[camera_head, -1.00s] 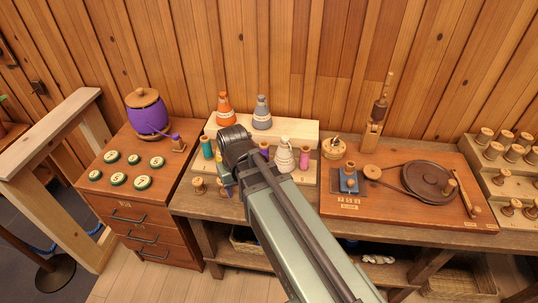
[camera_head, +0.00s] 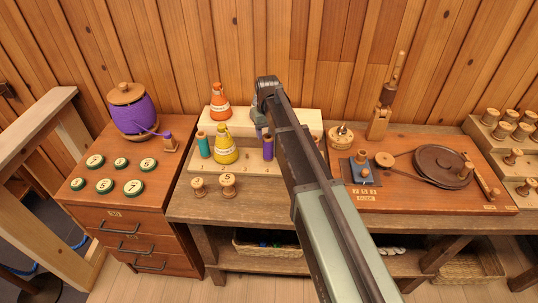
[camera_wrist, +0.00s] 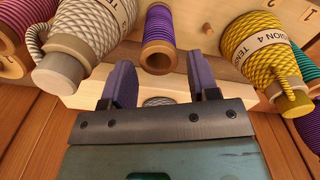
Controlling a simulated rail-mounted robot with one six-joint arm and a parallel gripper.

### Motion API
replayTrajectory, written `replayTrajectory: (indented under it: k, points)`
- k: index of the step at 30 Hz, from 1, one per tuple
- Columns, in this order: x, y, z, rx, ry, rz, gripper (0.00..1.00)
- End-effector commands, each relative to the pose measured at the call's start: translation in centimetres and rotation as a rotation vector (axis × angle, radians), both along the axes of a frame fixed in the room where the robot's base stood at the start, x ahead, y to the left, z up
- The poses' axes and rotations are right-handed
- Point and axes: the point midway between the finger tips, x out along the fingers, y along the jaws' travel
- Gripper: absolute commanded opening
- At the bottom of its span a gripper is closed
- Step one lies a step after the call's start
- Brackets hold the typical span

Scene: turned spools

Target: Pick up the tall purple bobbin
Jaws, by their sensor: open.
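The tall purple bobbin (camera_head: 268,149) stands on the pale stepped rack, right of the yellow cone (camera_head: 226,150). In the wrist view the purple bobbin (camera_wrist: 159,28) is at top centre, its tan end facing the camera. My gripper (camera_head: 261,131) is above and just behind it in the head view, largely hidden by my arm. In the wrist view my gripper (camera_wrist: 160,72) is open, its two purple-grey fingers apart and empty. The bobbin's near end lies roughly in line with the gap, beyond the fingertips.
A white cone (camera_wrist: 85,30) and the yellow cone (camera_wrist: 265,55) flank the bobbin in the wrist view. A teal spool (camera_head: 203,145) and an orange cone (camera_head: 220,102) are on the rack's left. Two small wooden spools (camera_head: 228,184) stand in front.

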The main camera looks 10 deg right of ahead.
Motion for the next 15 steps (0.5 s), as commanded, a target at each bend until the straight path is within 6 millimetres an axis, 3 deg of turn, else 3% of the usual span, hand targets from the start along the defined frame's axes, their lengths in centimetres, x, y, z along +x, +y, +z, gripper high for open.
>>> replayTrajectory:
  k: [2, 9, 15]
  points:
    - [0.0, 0.0, -0.3, 0.000, 0.000, 0.000, 0.55]
    - [0.0, -0.1, -5.0, 0.000, 0.000, 0.000, 0.55]
    - [0.0, -0.1, -4.9, 0.000, 0.000, 0.000, 0.55]
